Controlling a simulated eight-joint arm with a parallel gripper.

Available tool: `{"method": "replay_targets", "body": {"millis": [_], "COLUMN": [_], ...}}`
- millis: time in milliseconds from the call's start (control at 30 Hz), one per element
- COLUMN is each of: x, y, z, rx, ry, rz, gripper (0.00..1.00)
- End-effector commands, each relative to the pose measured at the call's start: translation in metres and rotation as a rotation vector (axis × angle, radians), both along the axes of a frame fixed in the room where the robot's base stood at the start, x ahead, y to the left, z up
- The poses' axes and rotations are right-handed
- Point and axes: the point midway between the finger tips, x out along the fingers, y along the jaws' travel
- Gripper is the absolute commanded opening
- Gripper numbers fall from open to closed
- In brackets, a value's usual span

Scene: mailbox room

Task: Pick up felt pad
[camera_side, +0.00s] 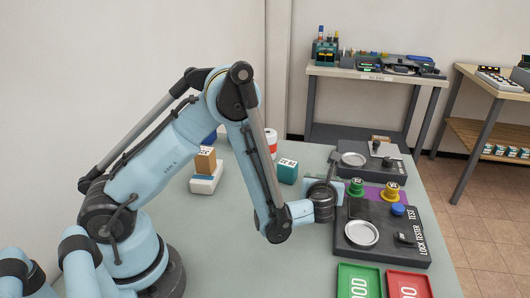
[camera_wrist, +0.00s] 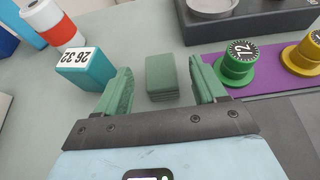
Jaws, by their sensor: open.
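A small grey-green block with layered edges, which looks like the felt pad (camera_wrist: 161,78), lies on the grey-green table in the wrist view. My gripper (camera_wrist: 161,88) is open, with one green finger on each side of the block. Gaps show between the block and both fingers, so it is not gripped. In the side view my gripper (camera_side: 326,186) is low over the table, between a teal box and the dark tester panel. I cannot make out the pad there; my gripper seems to hide it.
A teal numbered box (camera_wrist: 83,67) stands close to the left finger. A green knob (camera_wrist: 236,62) and a yellow knob (camera_wrist: 307,52) stand on a purple strip (camera_wrist: 268,85) close to the right. Green (camera_side: 358,281) and red (camera_side: 408,284) trays lie at the front right.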

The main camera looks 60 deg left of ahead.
Motion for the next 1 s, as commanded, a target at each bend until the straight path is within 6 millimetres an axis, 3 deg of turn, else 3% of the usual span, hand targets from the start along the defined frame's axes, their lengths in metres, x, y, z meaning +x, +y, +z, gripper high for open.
{"method": "replay_targets", "body": {"millis": [300,600,967,1000], "x": [0.029,0.033,0.032,0.032], "y": [0.030,0.033,0.032,0.032], "z": [-0.017,-0.019,-0.019,-0.019], "rx": [0.000,0.000,0.000,0.000], "ry": [0.000,0.000,0.000,0.000], "rz": [0.002,0.000,0.000,0.000], "gripper": [0.70,0.70,0.17,0.16]}}
